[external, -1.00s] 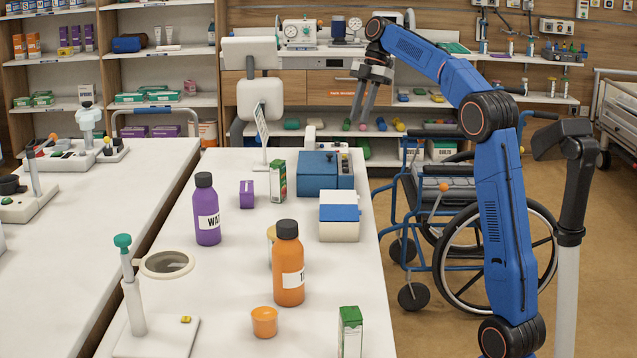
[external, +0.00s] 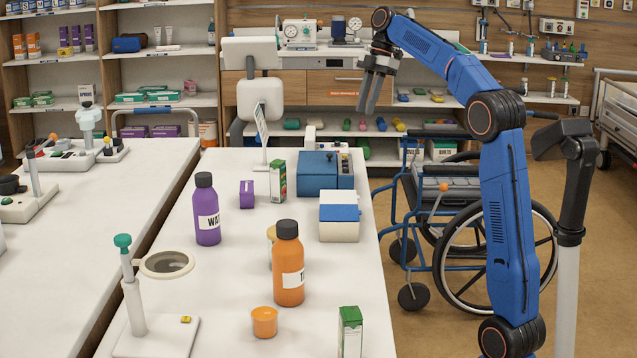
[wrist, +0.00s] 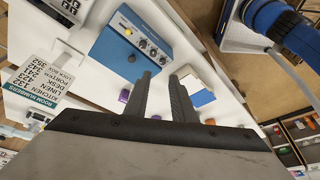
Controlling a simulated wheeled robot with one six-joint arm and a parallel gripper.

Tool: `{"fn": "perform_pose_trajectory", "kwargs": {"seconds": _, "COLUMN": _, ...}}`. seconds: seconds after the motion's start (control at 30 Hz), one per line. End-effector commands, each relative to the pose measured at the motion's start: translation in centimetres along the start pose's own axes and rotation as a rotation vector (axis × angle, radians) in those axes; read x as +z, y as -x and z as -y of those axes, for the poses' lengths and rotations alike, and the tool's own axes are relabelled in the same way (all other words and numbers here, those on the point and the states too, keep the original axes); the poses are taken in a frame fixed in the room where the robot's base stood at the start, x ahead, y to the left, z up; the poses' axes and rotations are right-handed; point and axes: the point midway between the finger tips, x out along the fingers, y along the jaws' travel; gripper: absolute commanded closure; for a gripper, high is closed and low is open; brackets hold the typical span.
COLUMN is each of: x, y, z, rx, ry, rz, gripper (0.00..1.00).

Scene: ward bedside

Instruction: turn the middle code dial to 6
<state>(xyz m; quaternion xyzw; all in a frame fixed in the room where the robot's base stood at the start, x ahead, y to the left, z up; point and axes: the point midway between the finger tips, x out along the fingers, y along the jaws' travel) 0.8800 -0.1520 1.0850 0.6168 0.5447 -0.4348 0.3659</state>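The blue code box (external: 318,176) stands at the far end of the near white table. In the wrist view the blue box (wrist: 112,52) shows a row of small dark dials on its face. The middle dial (wrist: 142,44) sits between the other two; its number is too small to read. My gripper (external: 371,110) hangs above and in front of the box, pointing down, touching nothing. In the wrist view my gripper (wrist: 160,76) has its two fingers apart and empty, with the tips below the dials in the picture.
A green-and-white carton (external: 277,181), purple bottle (external: 208,212) and orange bottle (external: 288,265) are also on the table. A room-number sign (wrist: 38,83) is beside the box. A wheelchair (external: 480,240) stands right of the table.

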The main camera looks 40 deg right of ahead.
Motion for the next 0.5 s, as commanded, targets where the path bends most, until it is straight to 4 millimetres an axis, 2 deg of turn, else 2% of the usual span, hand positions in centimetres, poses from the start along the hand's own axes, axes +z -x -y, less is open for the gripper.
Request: {"fn": "perform_pose_trajectory", "kwargs": {"seconds": 0.5, "x": -1.4, "y": -2.5, "z": 5.7, "rx": 0.066, "ry": -0.236, "rz": 0.043, "gripper": 0.77}}
